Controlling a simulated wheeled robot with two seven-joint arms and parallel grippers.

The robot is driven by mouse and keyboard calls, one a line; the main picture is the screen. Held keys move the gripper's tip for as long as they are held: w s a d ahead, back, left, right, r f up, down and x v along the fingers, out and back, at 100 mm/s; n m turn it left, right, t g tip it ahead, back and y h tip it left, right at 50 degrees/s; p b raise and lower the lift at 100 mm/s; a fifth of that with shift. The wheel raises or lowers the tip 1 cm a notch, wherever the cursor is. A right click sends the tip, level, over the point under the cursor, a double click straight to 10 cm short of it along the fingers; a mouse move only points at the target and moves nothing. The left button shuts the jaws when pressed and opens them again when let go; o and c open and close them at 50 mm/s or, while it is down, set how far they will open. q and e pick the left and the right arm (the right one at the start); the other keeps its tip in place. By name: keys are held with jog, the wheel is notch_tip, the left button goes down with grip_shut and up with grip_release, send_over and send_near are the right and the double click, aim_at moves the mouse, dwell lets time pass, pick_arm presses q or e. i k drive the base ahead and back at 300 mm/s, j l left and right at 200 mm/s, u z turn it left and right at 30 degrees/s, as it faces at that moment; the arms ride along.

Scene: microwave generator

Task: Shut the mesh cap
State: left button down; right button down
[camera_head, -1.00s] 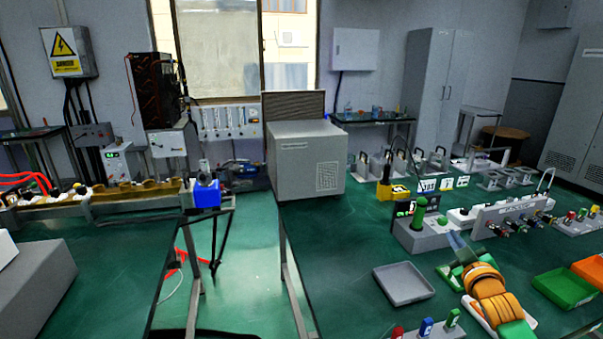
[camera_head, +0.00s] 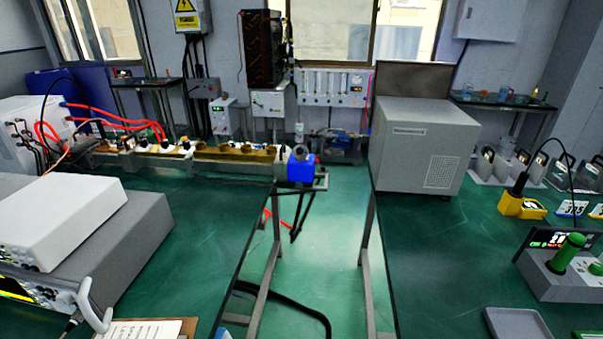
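The mesh cap appears to be the dark brownish panel (camera_head: 412,80) standing upright behind the top of a light grey box (camera_head: 415,150), right of centre on the green bench. It looks raised, with the box's flat top in front of it. Its hinge and lower edge are hidden behind the box. The box also has a small mesh patch on its front. Neither of my grippers shows in the head view.
A metal frame with a blue part (camera_head: 300,170) stands left of the box, around a gap in the bench. White instruments (camera_head: 62,218) fill the left. A yellow holder (camera_head: 522,207) and a grey-green device (camera_head: 562,270) are at right.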

aim_at(300, 152)
jog(key=i, duration=2)
